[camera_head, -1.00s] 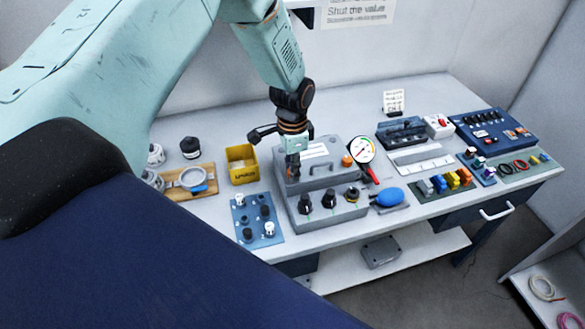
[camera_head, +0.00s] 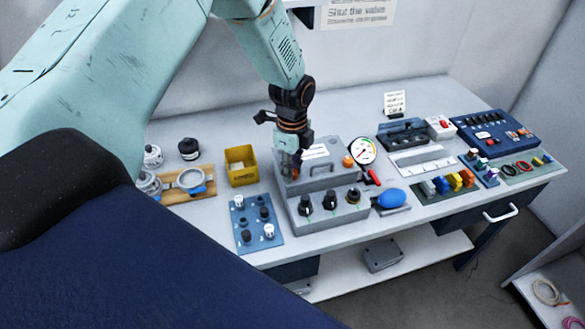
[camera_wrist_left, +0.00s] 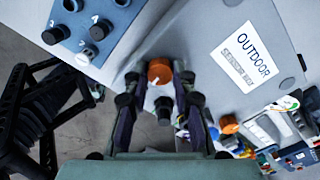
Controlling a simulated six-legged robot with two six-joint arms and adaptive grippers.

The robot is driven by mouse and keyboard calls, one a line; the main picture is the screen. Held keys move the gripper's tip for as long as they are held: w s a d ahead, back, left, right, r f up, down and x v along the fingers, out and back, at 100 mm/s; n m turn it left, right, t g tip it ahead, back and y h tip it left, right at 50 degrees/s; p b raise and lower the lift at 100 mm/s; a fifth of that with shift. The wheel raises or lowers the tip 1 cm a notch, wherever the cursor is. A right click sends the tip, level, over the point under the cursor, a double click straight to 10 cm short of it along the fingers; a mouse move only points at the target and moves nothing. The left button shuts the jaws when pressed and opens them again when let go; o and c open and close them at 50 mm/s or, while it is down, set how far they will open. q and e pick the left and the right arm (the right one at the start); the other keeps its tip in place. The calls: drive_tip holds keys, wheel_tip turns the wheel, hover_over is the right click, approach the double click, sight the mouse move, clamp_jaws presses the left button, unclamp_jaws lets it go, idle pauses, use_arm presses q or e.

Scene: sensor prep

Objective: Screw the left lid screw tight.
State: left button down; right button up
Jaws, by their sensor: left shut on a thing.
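The grey sensor box (camera_head: 323,183) stands on the bench with its lid on; the wrist view shows its lid (camera_wrist_left: 222,50) with an "OUTDOOR" label. The left lid screw is an orange knob (camera_wrist_left: 159,72) with a white mark on top. My left gripper (camera_wrist_left: 159,76) points down and is shut on it, one finger on each side. In the head view the gripper (camera_head: 290,168) mostly hides this screw. The right lid screw, also orange (camera_head: 347,161), sits at the lid's other end, free of any gripper. My right gripper is not in view.
A blue numbered board (camera_head: 256,221) with knobs lies left of the box, and a yellow bin (camera_head: 240,164) behind it. A pressure gauge (camera_head: 362,150) and a blue bulb (camera_head: 391,198) are close on the right. The back of the bench is mostly clear.

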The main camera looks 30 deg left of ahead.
use_arm(q)
drive_tip(key=shift+m, duration=0.5)
drive_tip(key=c, duration=1.1)
unclamp_jaws()
wheel_tip(320, 180, up, 12)
idle(0.3)
